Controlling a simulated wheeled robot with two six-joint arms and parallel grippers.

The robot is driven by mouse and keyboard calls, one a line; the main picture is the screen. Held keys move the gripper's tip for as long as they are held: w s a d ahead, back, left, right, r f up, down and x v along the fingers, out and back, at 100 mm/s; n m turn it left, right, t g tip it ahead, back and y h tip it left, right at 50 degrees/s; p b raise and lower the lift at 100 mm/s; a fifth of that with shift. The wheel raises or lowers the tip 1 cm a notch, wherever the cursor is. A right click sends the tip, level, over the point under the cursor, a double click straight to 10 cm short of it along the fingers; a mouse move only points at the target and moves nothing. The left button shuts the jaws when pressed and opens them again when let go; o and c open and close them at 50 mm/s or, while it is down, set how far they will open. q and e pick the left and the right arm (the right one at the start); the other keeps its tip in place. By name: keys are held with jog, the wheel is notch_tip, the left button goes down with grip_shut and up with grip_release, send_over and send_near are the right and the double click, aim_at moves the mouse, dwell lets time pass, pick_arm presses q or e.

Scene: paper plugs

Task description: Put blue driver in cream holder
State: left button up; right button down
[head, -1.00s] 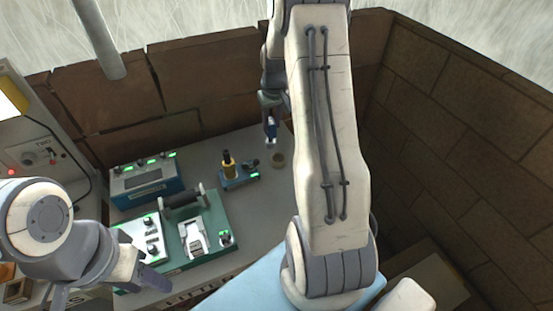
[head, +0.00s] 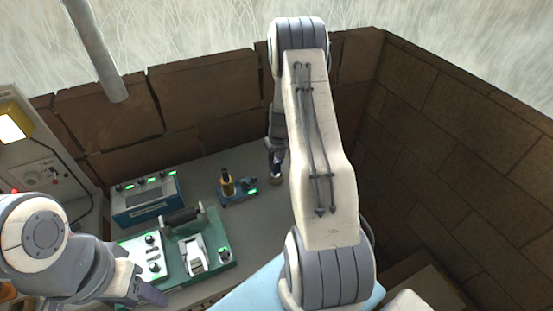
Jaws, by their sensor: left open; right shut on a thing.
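My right gripper (head: 276,158) is shut on the blue driver (head: 274,169), at the back of the bench beside my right arm's large link. The driver is small in view and mostly hidden by the gripper. The cream holder (head: 275,181) is a small round cup on the bench. The driver's lower end is at the holder's mouth in the picture; I cannot tell how far inside it is. My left gripper (head: 143,289) is open and empty at the lower left, by the front of the green machine.
A green machine (head: 219,252) with a black roller stands left of centre. A blue box with green lights (head: 148,204) is behind it. A small blue stand with a yellow part (head: 228,187) is left of the holder. Stone walls (head: 200,90) close the back and right.

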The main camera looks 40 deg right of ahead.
jog(key=shift+f, duration=0.1)
jog(key=c, duration=0.6)
grip_release()
